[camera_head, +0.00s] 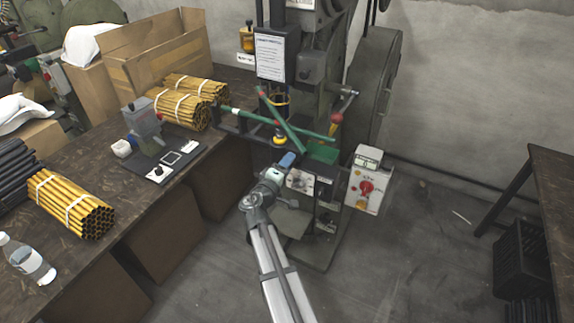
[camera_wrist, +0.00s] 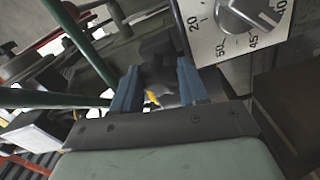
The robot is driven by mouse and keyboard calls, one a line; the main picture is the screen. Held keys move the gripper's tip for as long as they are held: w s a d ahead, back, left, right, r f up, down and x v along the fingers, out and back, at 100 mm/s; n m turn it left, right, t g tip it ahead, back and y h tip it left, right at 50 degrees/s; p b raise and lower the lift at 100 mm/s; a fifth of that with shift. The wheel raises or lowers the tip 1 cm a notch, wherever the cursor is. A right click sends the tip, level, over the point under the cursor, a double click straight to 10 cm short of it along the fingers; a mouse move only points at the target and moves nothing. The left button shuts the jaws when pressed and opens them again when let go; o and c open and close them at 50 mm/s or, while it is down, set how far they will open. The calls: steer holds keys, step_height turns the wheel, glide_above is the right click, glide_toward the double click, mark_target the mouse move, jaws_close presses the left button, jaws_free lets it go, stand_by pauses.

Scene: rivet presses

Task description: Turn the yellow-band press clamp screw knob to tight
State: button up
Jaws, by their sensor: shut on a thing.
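My gripper (camera_head: 287,161) is at the front of the press, below the green bars. In the wrist view my gripper (camera_wrist: 157,88) has its two blue fingers shut on a dark knob (camera_wrist: 158,68), with a small yellow mark showing low between the fingers. In the head view the knob is hidden by my gripper. I cannot read its tight or loose position.
A control box (camera_head: 366,181) with a red knob is right of the press. A numbered dial plate (camera_wrist: 240,28) is close by the right finger in the wrist view. Green bars (camera_head: 290,125) cross above my gripper. A workbench (camera_head: 150,190) with tube bundles is at left.

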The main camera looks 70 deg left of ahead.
steer(key=m, duration=0.6)
steer(key=shift+m, duration=0.4)
stand_by(0.3)
steer(key=o, duration=1.1)
steer(key=shift+c, duration=0.2)
steer(key=v, duration=1.4)
steer(key=shift+a+n, duration=0.1)
steer(key=shift+n, duration=0.2)
